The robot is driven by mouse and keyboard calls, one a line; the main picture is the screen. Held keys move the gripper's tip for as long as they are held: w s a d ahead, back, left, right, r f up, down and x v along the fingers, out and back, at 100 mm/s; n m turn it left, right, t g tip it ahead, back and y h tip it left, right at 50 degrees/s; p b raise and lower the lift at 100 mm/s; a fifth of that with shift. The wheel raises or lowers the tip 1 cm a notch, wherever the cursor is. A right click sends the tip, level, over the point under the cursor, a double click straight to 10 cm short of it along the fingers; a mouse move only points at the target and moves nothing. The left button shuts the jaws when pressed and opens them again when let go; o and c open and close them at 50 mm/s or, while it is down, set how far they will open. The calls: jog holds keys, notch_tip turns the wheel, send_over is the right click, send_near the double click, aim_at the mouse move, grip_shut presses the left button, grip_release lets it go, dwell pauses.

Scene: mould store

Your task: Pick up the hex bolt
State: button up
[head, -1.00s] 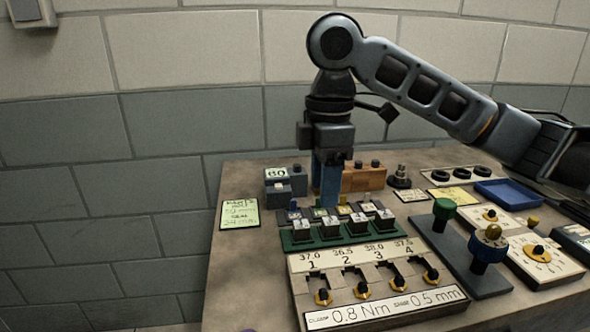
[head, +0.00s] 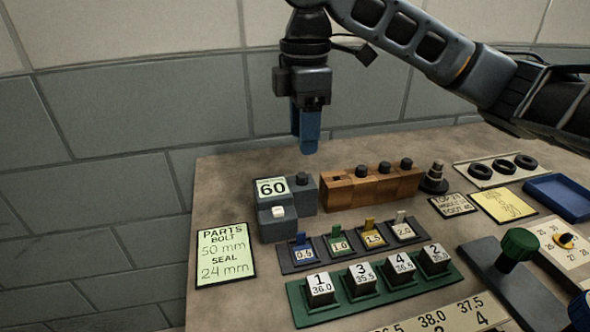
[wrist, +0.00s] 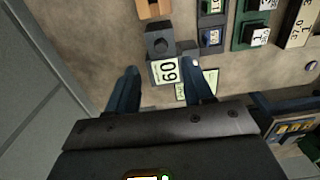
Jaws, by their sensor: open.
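A grey block with a "60" label (head: 272,188) stands at the table's back left, with a dark bolt-like head (head: 302,178) on its top. To its right, a wooden block (head: 345,192) has several dark heads in a row, such as the middle one (head: 384,168), and an empty hole at its left end. I cannot tell which head is the task's hex bolt. My gripper (head: 308,150) is open and empty, pointing down above the grey block. In the wrist view its fingers (wrist: 163,78) lie either side of the "60" label, and a dark head (wrist: 160,44) shows beyond.
A green card (head: 225,253) reads bolt 50 mm, seal 24 mm. A tray of coloured tabs (head: 352,246) and a green rack of numbered blocks (head: 378,285) stand in front. A dark stepped post (head: 434,178) stands right of the wooden block. The back-left tabletop is clear.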

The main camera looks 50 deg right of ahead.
aim_at(302, 175)
jog(key=shift+d+f, duration=0.1)
jog(key=shift+f, duration=3.8)
jog(key=shift+a, duration=0.2)
jog(key=shift+c, duration=0.3)
grip_shut()
